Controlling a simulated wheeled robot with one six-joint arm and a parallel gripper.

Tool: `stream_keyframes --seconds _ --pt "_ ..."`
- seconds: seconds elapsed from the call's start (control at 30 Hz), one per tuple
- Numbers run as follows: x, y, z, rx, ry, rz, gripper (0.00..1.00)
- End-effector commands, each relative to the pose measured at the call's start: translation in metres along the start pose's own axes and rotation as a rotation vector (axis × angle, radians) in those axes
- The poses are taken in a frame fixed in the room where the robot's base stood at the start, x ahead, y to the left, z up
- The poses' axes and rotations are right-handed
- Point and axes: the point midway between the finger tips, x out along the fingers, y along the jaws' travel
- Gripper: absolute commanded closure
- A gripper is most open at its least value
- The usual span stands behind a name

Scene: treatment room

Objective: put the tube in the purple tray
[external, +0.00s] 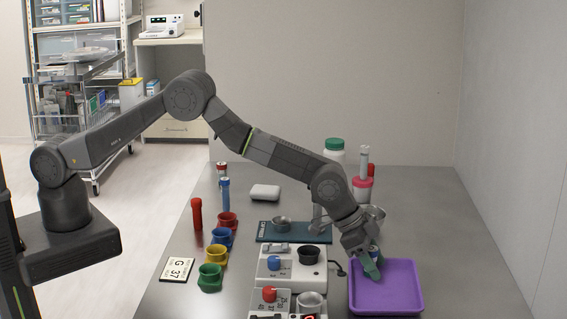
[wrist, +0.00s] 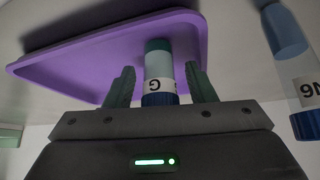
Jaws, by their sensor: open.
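The purple tray (external: 386,289) lies at the front right of the table. It also fills much of the upper left of the wrist view (wrist: 75,70). My gripper (external: 371,268) points down at the tray's back left part. In the wrist view my gripper (wrist: 160,70) is open, with one finger on each side of a tube (wrist: 158,88). This tube has a blue cap, a white label with a letter G and a teal far end. A gap shows on both sides of it. I cannot tell whether it touches the tray floor. The fingers mostly hide it in the external view.
A second blue tube with a white label (wrist: 302,88) shows at the right of the wrist view. Left of the tray stand a control box (external: 290,268) and red, blue, yellow and green cups (external: 210,277). A pink-lidded jar (external: 362,190) stands behind. Table right of the tray is clear.

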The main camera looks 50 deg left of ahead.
Motion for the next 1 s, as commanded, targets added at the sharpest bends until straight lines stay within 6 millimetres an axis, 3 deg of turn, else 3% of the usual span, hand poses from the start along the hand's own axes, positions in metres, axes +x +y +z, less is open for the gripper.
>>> stream_keyframes --seconds 0.23,0.7,1.0 --pt "-0.013 0.000 -0.002 0.000 0.001 0.000 0.50" --pt "-0.091 0.000 -0.002 0.000 0.003 -0.001 0.50" --pt "-0.120 0.000 -0.002 0.000 0.001 0.000 0.50"
